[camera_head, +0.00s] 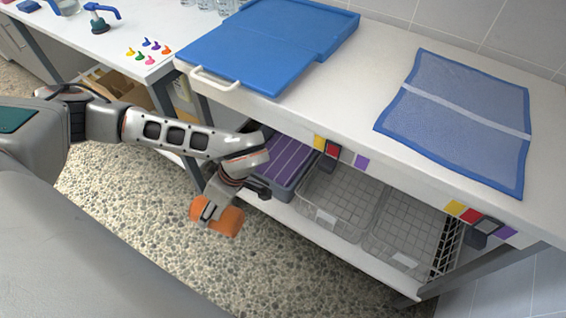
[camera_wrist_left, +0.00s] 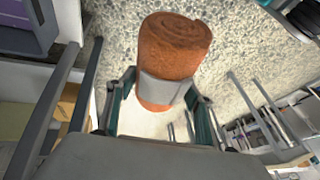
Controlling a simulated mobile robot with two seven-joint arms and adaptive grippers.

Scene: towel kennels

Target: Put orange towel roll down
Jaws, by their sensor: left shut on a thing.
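The orange towel roll (camera_head: 229,222) is in my left gripper (camera_head: 213,212), held in the air in front of the table, over the speckled floor. In the left wrist view the orange towel roll (camera_wrist_left: 172,45) shows its spiral end, with the left gripper (camera_wrist_left: 165,92) shut around its lower part. My right gripper is in neither view.
Under the white table (camera_head: 390,150), a shelf holds a bin with purple contents (camera_head: 287,160) and grey wire baskets (camera_head: 340,200). A blue tray (camera_head: 265,45) and a blue mesh mat (camera_head: 440,130) lie on top. Bare tabletop shows between them.

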